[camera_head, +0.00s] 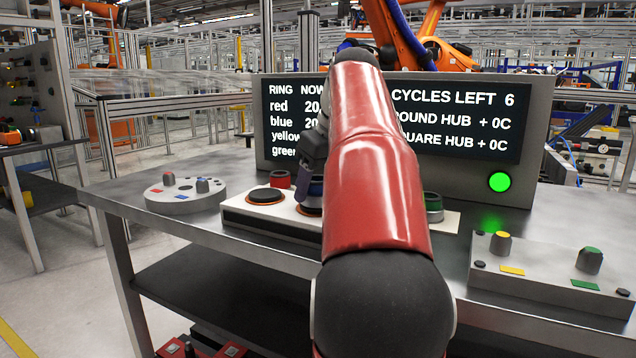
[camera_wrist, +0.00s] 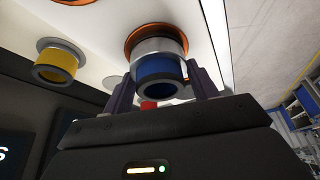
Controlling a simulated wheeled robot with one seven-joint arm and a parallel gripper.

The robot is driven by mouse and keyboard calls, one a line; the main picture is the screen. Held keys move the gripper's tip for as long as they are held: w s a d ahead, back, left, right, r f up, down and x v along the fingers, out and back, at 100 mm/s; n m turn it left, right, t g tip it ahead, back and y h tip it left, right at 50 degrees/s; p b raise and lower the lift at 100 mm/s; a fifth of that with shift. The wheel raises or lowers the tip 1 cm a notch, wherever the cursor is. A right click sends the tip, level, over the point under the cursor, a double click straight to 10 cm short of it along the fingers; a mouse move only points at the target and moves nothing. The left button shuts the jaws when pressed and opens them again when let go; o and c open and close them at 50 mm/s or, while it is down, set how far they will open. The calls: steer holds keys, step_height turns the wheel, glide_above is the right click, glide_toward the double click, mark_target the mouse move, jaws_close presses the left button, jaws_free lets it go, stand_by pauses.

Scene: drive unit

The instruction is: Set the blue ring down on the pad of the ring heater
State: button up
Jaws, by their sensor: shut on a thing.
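The blue ring (camera_wrist: 157,72), a blue band with a silver collar, is between the two fingers of my gripper (camera_wrist: 155,88) in the wrist view. The gripper is shut on it. In the head view the blue ring (camera_head: 311,187) shows partly beside my arm, over the white board (camera_head: 245,216). An orange-rimmed round spot (camera_head: 308,211) shows just below it; its orange rim (camera_wrist: 129,45) is close behind the ring in the wrist view. I cannot tell whether ring and spot touch. A dark pad with an orange rim (camera_head: 265,196) lies bare to the left.
A red ring (camera_head: 280,180) stands behind the bare pad. A green ring (camera_head: 433,206) is at the board's right. A yellow ring (camera_wrist: 57,64) shows in the wrist view. A round grey fixture (camera_head: 185,195) is left, a button panel (camera_head: 545,270) right, and a display (camera_head: 540,135) behind.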

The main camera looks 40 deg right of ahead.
steer(key=o, duration=1.4)
steer(key=shift+c, duration=0.2)
steer(key=p+v, duration=0.3)
steer(key=v, duration=0.4)
steer(key=shift+s+r, duration=0.25)
steer(key=shift+r, duration=0.1)
